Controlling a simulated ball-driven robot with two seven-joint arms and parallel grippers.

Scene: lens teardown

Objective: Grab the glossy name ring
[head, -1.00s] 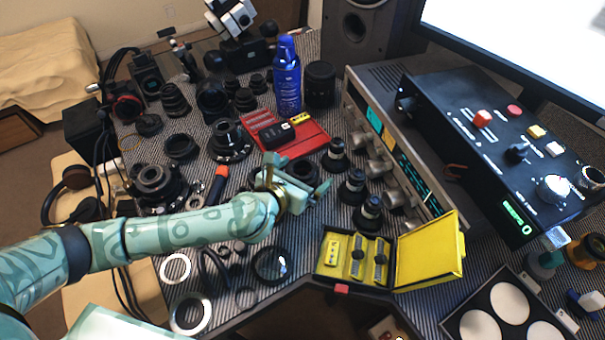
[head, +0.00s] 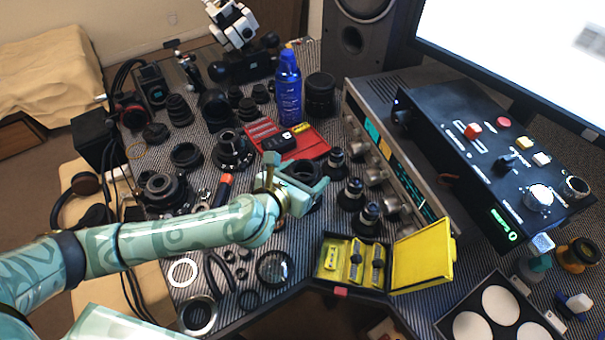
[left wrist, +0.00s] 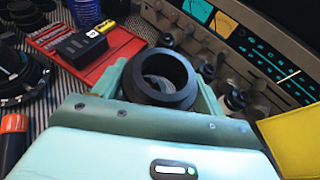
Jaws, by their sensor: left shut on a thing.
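My left gripper (head: 302,177) is shut on a thick black ring (left wrist: 160,80), one finger on each side of it. In the left wrist view the ring's round opening faces up and shows something pale grey inside or below it. In the head view the ring (head: 303,169) shows dark between the fingers, above the striped mat near the red tray. No lettering on it can be read, so I cannot tell from its face that it is the glossy name ring. My right gripper is not in view.
A red tray (head: 315,146) lies behind the gripper. Small lens barrels (head: 369,215) stand to its right, before the silver receiver (head: 398,157). An open yellow case (head: 425,258) is at the front. Loose rings, including a pale one (head: 183,272), lie front left.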

